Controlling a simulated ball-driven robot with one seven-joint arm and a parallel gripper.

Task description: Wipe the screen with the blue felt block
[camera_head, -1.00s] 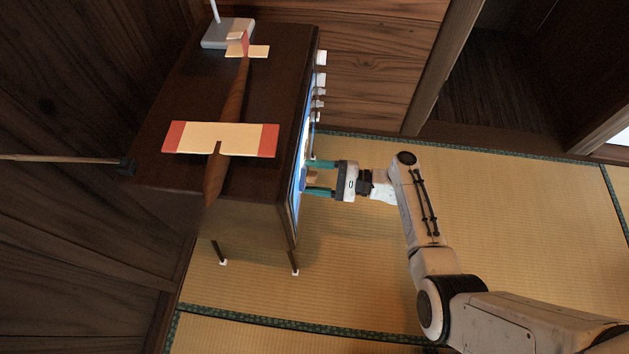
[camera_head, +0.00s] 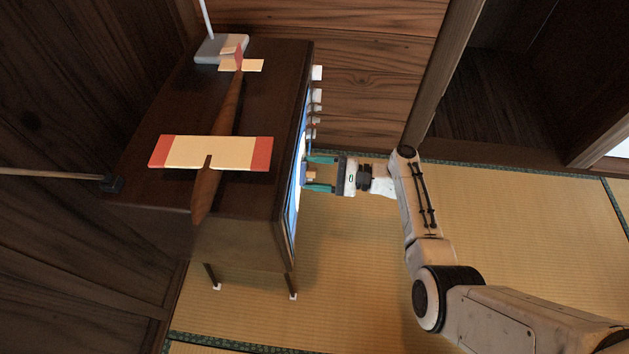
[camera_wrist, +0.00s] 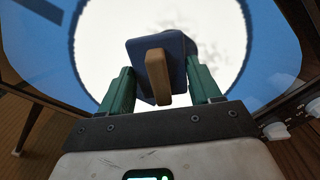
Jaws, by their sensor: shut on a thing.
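The blue felt block (camera_wrist: 137,56) has a tan wooden handle (camera_wrist: 158,76) and sits between the green fingers of my gripper (camera_wrist: 158,88) in the wrist view. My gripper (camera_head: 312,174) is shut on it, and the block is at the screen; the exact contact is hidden. The screen (camera_wrist: 226,45) shows a big white disc on blue, with faint grey speckles just right of the block. In the head view the screen (camera_head: 293,207) is seen nearly edge-on, on the right side of a dark wooden cabinet (camera_head: 245,195).
A model plane (camera_head: 215,152) with red wingtips lies on the cabinet top, near a grey-based antenna (camera_head: 220,48). White knobs (camera_head: 316,93) stick out beside the screen, at its far end. Open tatami (camera_head: 370,285) lies right of the cabinet.

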